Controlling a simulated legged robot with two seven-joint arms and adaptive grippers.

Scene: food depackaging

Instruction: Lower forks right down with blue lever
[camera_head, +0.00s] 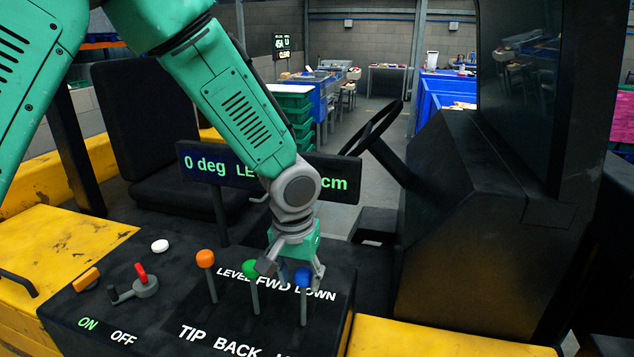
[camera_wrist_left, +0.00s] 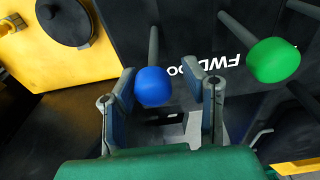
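The blue lever (camera_head: 302,278) stands upright at the right end of the lever row on the black control panel (camera_head: 190,290). Its round blue knob (camera_wrist_left: 152,87) sits between the two fingers of my left gripper (camera_wrist_left: 164,84) in the left wrist view. The fingers are apart, with the knob nearer the left finger; I cannot tell whether it touches. In the head view my left gripper (camera_head: 291,272) reaches down over the knob from above, partly covering the lever area. The forks are not in view. My right gripper is not in view.
The green lever (camera_head: 251,270) stands close to the left of the blue one, and the orange lever (camera_head: 206,260) farther left. A red-handled switch (camera_head: 141,272) is at the panel's left. A display (camera_head: 335,183) reading "0 deg" and "cm" stands behind, partly hidden by my arm. The steering wheel (camera_head: 372,128) is beyond.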

